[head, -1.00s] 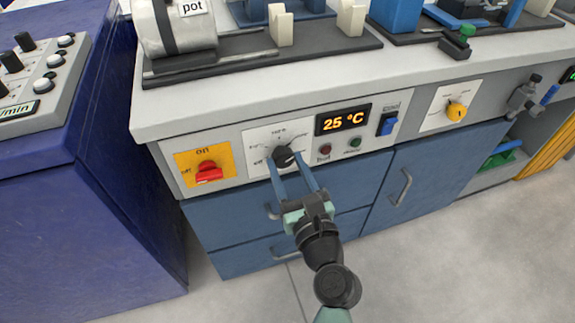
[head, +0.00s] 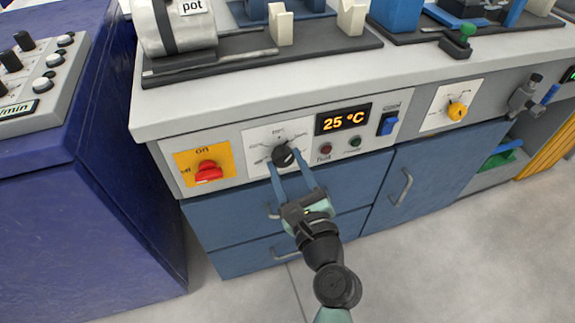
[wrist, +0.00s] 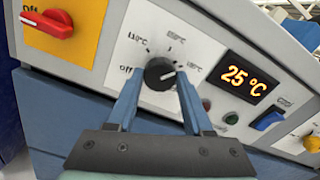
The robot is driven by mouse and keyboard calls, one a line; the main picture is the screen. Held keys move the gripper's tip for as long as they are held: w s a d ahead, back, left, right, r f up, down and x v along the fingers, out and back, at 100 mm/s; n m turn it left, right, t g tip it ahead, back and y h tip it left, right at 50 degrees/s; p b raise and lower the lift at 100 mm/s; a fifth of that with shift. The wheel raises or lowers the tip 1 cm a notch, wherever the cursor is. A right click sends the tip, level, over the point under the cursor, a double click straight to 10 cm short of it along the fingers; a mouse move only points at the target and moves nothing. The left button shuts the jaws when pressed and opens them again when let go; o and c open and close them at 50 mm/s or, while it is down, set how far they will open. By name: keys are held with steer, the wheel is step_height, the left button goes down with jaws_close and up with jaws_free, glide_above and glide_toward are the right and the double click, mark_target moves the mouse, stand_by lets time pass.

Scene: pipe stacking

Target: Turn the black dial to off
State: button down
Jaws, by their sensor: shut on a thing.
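The black dial (head: 285,157) sits on a white plate on the cabinet's front panel, and it also shows in the wrist view (wrist: 158,73). In the wrist view the "Off" label is left of the dial, with temperature labels above and to its right. A pale mark on the dial points right, toward the right-hand label. My gripper (head: 284,165) reaches up from below, its two blue fingers on either side of the dial. It is shut on the dial; the fingers hide part of the plate's lower edge. The wrist view also shows both fingers (wrist: 160,85).
A red switch (head: 208,171) on a yellow plate is left of the dial. A display (head: 343,118) reading 25 °C, small round buttons and a blue switch (head: 388,123) are to the right. Blue drawers with handles lie below.

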steer(key=n+b, duration=0.1)
steer(key=n, duration=0.3)
steer(key=shift+f+n, duration=0.1)
steer(key=shift+n, duration=0.2)
steer(key=n+b, duration=0.1)
steer(key=n, duration=0.2)
steer(key=shift+n, duration=0.4)
steer(key=n+b, duration=0.2)
steer(key=n, duration=0.2)
steer(key=n+b, duration=0.2)
steer(key=n, duration=0.2)
steer(key=shift+f, duration=0.1)
steer(key=n+b, duration=0.2)
steer(key=n, duration=0.2)
steer(key=shift+n, duration=0.3)
steer(key=n+b, duration=0.2)
steer(key=n, duration=0.1)
steer(key=shift+n, duration=0.4)
steer(key=n+b, duration=0.2)
steer(key=n, duration=0.1)
steer(key=shift+n+b, duration=1.05)
steer(key=shift+n, duration=0.95)
